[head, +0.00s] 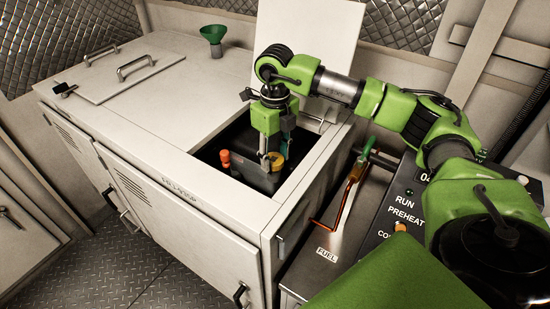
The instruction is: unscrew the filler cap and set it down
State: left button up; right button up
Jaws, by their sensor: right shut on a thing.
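My right gripper (270,160) reaches straight down into the hatch from above. Its fingers are shut on the cap, and partly hide it. I cannot tell whether the cap is still threaded on the tank. My left gripper is not in view.
The hatch lid (310,45) stands open behind my arm. A green funnel (214,37) stands on the cabinet top (150,95), which is otherwise mostly clear at the left. An orange knob (225,157) is beside the tank.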

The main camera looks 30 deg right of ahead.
jog(key=n+b, duration=0.1)
jog(key=n, duration=0.5)
jog(key=shift+w+d+f+b, duration=0.1)
jog(key=shift+b, duration=0.25)
jog(key=n+b, duration=0.1)
jog(key=n, duration=0.4)
jog(key=o, duration=1.2)
